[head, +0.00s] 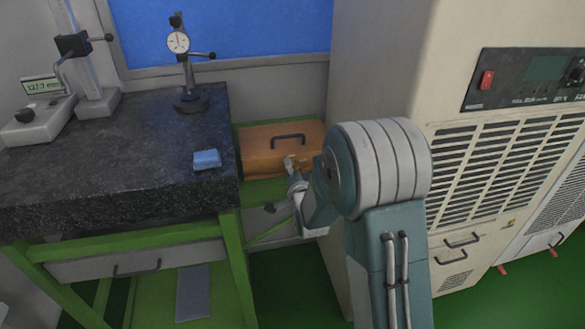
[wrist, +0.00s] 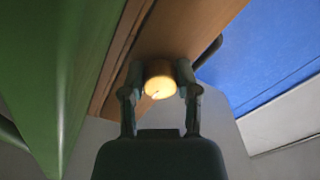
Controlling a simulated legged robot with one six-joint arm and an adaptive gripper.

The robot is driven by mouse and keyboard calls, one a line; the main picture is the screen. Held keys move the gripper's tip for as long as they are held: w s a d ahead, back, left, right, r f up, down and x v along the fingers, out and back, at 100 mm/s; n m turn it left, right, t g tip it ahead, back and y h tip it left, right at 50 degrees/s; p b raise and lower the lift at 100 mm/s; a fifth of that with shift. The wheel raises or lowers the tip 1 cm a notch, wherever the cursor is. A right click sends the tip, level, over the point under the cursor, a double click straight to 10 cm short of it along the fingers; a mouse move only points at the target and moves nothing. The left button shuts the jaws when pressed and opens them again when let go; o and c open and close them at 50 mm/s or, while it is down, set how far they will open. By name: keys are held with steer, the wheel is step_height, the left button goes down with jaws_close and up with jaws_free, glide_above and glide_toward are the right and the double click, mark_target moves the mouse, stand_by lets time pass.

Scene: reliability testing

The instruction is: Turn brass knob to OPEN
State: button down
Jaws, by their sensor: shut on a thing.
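The brass knob (wrist: 160,85) shows as a round, bright yellow end in the wrist view, in front of a brown wooden face. My gripper (wrist: 159,76) has one finger on each side of it and is shut on it. In the head view my gripper (head: 292,164) is at the front right of a wooden box (head: 258,152), and the arm hides part of that area. The knob is too small and covered there to make out clearly. No OPEN mark or pointer on the knob can be read; its turn angle cannot be told.
The wooden box has a dark handle (head: 288,138) and sits by green framing. A black stone table (head: 110,165) with a dial gauge stand (head: 190,98) and a blue block (head: 207,160) is at left. A beige cabinet (head: 385,60) stands close at right.

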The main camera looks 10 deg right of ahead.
steer(key=shift+d, duration=0.15)
steer(key=n, duration=0.4)
steer(key=shift+n, duration=0.4)
steer(key=n, duration=0.4)
steer(key=shift+d, duration=0.1)
steer(key=n, duration=0.5)
steer(key=shift+n, duration=2)
steer(key=shift+c, duration=1.7)
jaws_free()
steer(key=shift+a, duration=0.2)
